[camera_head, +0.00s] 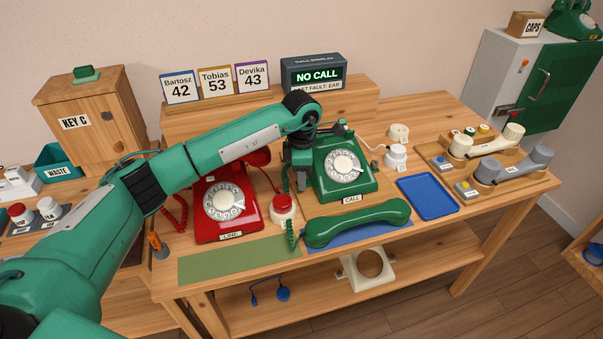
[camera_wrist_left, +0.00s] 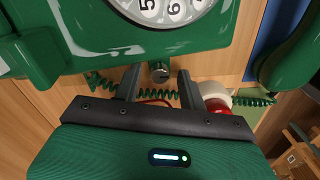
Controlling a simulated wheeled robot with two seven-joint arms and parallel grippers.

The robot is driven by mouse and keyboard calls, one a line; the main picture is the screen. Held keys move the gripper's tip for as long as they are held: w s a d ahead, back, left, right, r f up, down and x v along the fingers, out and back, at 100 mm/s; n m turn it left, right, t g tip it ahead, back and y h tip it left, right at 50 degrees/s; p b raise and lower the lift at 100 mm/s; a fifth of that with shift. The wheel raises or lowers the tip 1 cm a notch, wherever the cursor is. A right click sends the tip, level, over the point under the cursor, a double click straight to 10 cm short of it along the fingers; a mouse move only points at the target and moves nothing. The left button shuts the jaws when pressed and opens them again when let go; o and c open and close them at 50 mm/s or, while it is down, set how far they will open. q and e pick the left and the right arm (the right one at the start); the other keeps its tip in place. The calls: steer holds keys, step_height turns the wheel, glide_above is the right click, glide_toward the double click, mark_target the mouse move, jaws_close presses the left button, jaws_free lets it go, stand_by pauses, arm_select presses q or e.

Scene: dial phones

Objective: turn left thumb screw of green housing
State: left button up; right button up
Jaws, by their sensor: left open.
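The green phone housing (camera_head: 345,185) with its white dial stands on the table above the CALL label. In the left wrist view, the housing (camera_wrist_left: 150,38) fills the top. A knurled metal thumb screw (camera_wrist_left: 159,71) shows at its edge. My left gripper (camera_head: 301,184) is at the housing's left side and points down. In the left wrist view, the open fingers of my left gripper (camera_wrist_left: 159,86) stand on either side of the screw's line, with a gap to it on both sides. I cannot tell whether their tips reach it. In the head view the screw is hidden by my gripper.
A red phone (camera_head: 222,205) stands left of my gripper. A white-and-red button (camera_head: 282,209) is close below it. The green handset (camera_head: 357,223) lies in front on a blue mat. A blue tray (camera_head: 428,196) lies right. The display (camera_head: 315,74) reads NO CALL.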

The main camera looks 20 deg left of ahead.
arm_select(q)
steer(key=shift+c, duration=0.3)
jaws_close()
